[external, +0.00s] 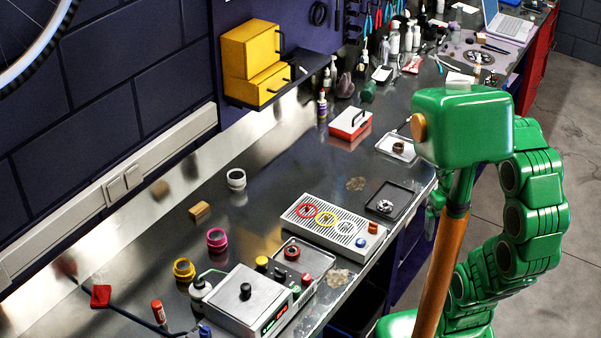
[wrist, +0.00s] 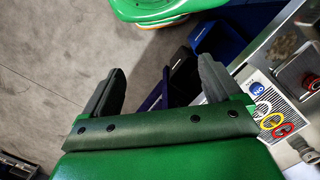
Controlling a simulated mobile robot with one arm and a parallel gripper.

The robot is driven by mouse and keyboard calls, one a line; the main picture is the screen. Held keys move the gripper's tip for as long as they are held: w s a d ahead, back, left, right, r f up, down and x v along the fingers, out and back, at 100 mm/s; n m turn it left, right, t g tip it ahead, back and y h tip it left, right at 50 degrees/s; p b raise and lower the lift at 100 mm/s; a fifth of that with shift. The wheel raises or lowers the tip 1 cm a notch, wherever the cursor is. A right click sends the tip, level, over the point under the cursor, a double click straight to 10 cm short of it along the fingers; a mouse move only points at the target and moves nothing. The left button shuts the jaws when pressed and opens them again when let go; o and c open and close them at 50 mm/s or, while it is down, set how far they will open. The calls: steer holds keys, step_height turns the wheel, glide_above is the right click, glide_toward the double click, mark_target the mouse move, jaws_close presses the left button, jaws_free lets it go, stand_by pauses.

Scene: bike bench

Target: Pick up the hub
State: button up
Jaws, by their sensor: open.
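The hub (external: 385,206) looks like the small silver round part lying in a square black tray (external: 403,197) near the front edge of the bench. I cannot clearly make it out in the wrist view. My gripper (wrist: 160,75) is open, with its two dark fingers wide apart and nothing between them. In the wrist view, the grey floor and dark items below the bench lie past the fingers. In the external view, my green arm is at the right, beyond the bench's front edge and to the right of the hub; the fingers are not clear there.
Left of the hub is a ribbed panel (external: 300,219) with coloured rings, also in the wrist view (wrist: 292,116). A lighter tray (external: 385,147) with a brown ring lies behind. A red-and-white box (external: 349,123) stands farther back. A scale (external: 240,296) is at the front left.

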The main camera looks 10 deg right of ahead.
steer(key=m+t+y, duration=0.2)
steer(key=m+y, duration=1)
steer(key=m, duration=0.1)
glide_above(237, 176)
steer(key=s+d, duration=0.9)
steer(key=s, duration=0.2)
steer(key=f, duration=0.1)
steer(key=w+a+f+m, duration=0.1)
steer(key=w+f+m, duration=0.1)
steer(key=w, duration=0.1)
steer(key=w+a+f+m+t, duration=0.1)
steer(key=w+f+m, duration=0.1)
steer(key=f, duration=0.1)
steer(key=w+a+f+m+t, duration=0.1)
steer(key=w+a+f+m, duration=0.1)
steer(key=w+f, duration=0.1)
steer(key=shift+w+m, duration=0.3)
steer(key=shift+w, duration=0.05)
steer(key=shift+w+a+f+m, duration=0.35)
steer(key=shift+w+f, duration=0.1)
steer(key=shift+f, duration=0.1)
steer(key=shift+w+x, duration=0.2)
steer(key=shift+x, duration=1.65)
steer(key=shift+w+x, duration=0.2)
steer(key=shift+x, duration=1.6)
steer(key=shift+d, duration=0.1)
steer(key=c, duration=1.2)
